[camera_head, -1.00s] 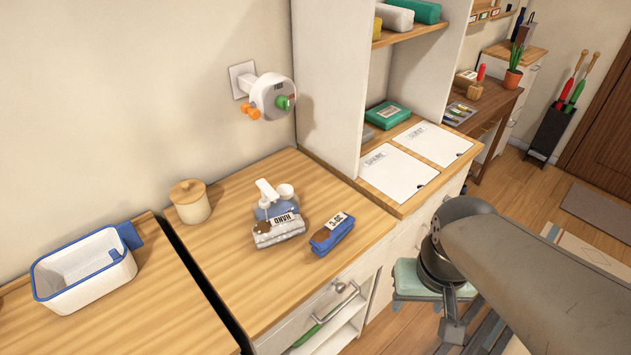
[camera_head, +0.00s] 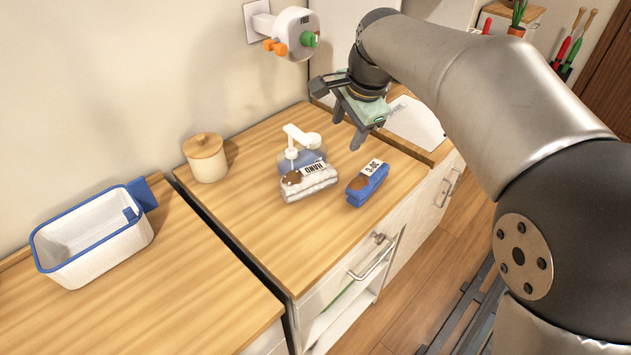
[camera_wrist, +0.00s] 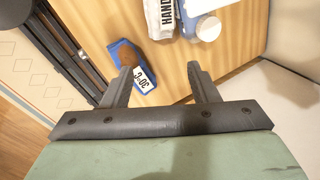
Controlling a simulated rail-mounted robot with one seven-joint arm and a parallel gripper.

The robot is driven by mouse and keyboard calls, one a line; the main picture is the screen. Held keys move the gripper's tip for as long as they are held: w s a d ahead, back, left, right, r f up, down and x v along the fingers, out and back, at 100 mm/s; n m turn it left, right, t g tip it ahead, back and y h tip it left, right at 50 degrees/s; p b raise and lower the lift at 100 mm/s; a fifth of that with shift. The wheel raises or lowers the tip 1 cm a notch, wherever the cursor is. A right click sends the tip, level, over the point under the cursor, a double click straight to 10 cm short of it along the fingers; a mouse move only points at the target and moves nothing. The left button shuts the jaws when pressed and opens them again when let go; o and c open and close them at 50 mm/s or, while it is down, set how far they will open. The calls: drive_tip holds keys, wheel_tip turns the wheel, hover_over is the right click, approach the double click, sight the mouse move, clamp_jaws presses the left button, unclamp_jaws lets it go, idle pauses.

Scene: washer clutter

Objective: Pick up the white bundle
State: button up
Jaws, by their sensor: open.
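The white bundle (camera_head: 309,184) lies on the wooden counter, with a brown patch and a label reading HAND on top. It sits in front of a soap dispenser (camera_head: 302,150). It also shows, partly cut off, at the top of the wrist view (camera_wrist: 160,18). My gripper (camera_head: 346,133) is open and empty, above the counter to the right of and behind the bundle, apart from it. In the wrist view its two fingers (camera_wrist: 160,78) point toward the counter, with the blue bundle (camera_wrist: 133,68) near the left finger.
The blue bundle (camera_head: 367,185) lies just right of the white one. A lidded wooden jar (camera_head: 206,158) stands at the back left. A white basket with a blue rim (camera_head: 97,255) is on the left counter. The counter front is clear. A wall device (camera_head: 291,35) projects above.

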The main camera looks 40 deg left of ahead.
sight(328, 168)
drive_tip(key=p+x, duration=0.1)
drive_tip(key=x, duration=1)
drive_tip(key=shift+a+f, duration=0.2)
drive_tip(key=shift+f, duration=0.1)
drive_tip(key=shift+s+a+p+x, duration=0.1)
drive_tip(key=shift+s+p+x, duration=0.2)
drive_tip(key=shift+x, duration=1.05)
drive_tip(key=shift+s+a+p+x, duration=0.1)
drive_tip(key=shift+p+x, duration=0.3)
drive_tip(key=shift+x, duration=0.95)
drive_tip(key=shift+w, duration=0.1)
drive_tip(key=shift+c, duration=0.3)
drive_tip(key=c, duration=0.5)
drive_tip(key=shift+c, duration=0.6)
drive_tip(key=shift+r, duration=0.1)
